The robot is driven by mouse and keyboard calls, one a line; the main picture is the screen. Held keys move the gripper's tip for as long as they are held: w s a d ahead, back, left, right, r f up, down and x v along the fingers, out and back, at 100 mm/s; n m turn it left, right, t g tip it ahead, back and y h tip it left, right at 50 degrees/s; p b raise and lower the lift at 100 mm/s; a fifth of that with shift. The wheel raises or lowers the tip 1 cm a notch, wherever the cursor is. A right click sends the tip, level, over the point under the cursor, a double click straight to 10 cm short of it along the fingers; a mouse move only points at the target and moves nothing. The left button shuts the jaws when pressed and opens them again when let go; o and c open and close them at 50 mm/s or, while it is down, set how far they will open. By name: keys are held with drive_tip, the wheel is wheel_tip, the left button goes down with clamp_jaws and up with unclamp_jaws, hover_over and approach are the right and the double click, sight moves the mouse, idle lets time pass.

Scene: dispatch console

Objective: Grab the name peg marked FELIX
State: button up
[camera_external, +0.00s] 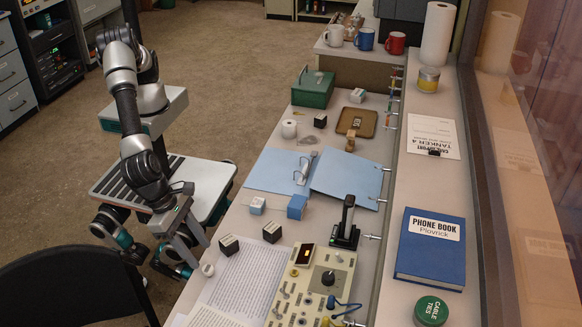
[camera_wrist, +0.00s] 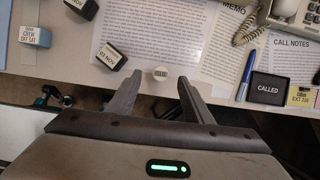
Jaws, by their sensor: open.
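A small round white peg (camera_wrist: 160,73) with a dark marking on top stands at the near edge of the desk. Its letters are too small to read for certain as FELIX. It also shows in the external view (camera_external: 207,269) near the desk's left edge. My gripper (camera_wrist: 159,82) is open, with its two fingers pointing at the desk. In the wrist view the peg lies between the fingertips, at their far end, with nothing held. In the external view my gripper (camera_external: 193,250) is beside the desk edge, close to the peg.
A black block (camera_wrist: 111,56) with a white label sits just left of the peg; another (camera_external: 272,231) is farther in. A blue block (camera_wrist: 35,36) is at the left. Printed sheets (camera_external: 246,275) lie beyond the peg. A console panel (camera_external: 318,283) stands right of them.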

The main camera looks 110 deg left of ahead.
sight(206, 268)
drive_tip(key=x, duration=0.2)
drive_tip(key=s+x, duration=0.1)
drive_tip(key=x, duration=0.2)
drive_tip(key=shift+d+f+b, duration=0.1)
drive_tip(key=shift+f+b, duration=0.3)
drive_tip(key=shift+f, duration=0.15)
drive_tip(key=shift+w+f, duration=0.2)
drive_tip(key=shift+f, duration=0.15)
drive_tip(key=c, duration=1.1)
